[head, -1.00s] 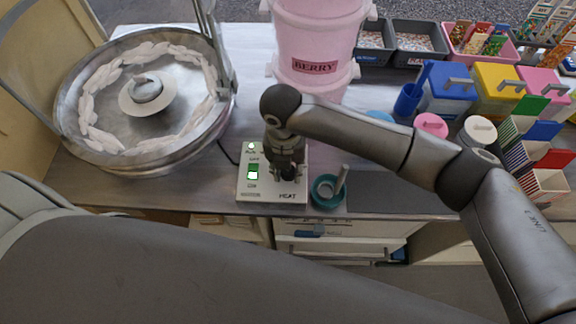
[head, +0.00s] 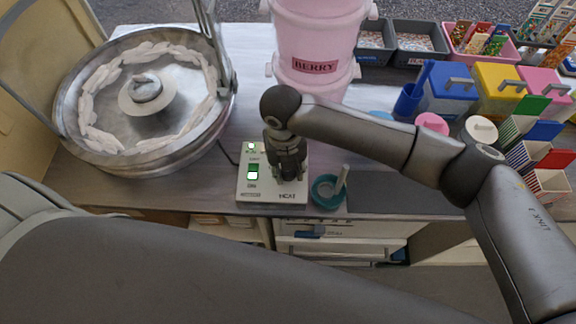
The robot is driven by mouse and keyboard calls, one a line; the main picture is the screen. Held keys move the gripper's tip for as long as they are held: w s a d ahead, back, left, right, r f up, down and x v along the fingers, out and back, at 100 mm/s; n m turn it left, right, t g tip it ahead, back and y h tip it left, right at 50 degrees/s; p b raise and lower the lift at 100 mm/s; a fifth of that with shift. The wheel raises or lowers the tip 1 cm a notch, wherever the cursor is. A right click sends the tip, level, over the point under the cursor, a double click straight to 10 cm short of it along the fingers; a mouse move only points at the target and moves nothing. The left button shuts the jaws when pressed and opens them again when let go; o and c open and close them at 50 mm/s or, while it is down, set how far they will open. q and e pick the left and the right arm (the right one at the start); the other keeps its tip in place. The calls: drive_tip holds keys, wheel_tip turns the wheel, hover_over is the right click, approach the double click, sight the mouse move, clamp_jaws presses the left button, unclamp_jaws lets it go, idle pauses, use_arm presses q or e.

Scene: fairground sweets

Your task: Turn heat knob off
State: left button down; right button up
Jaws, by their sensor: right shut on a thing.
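The white control box (head: 271,197) stands on the counter near its front edge. It has a lit green switch (head: 253,172), a small green light at its top left, and the label HEAT at its lower right. My right gripper (head: 290,179) points down over the right half of the box. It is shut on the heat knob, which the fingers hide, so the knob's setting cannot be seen. My left gripper is not in view.
A metal cotton candy pan (head: 165,152) stands to the left. A pink BERRY tub (head: 315,40) is behind the box. A teal bowl (head: 326,199) sits close to the box's right side. Coloured containers (head: 447,90) fill the right of the counter.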

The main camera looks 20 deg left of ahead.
drive_tip(key=o, duration=1)
drive_tip(key=shift+r, duration=0.1)
drive_tip(key=r, duration=1.2)
drive_tip(key=shift+s+a, duration=0.1)
drive_tip(key=shift+a, duration=0.2)
drive_tip(key=shift+f, duration=0.1)
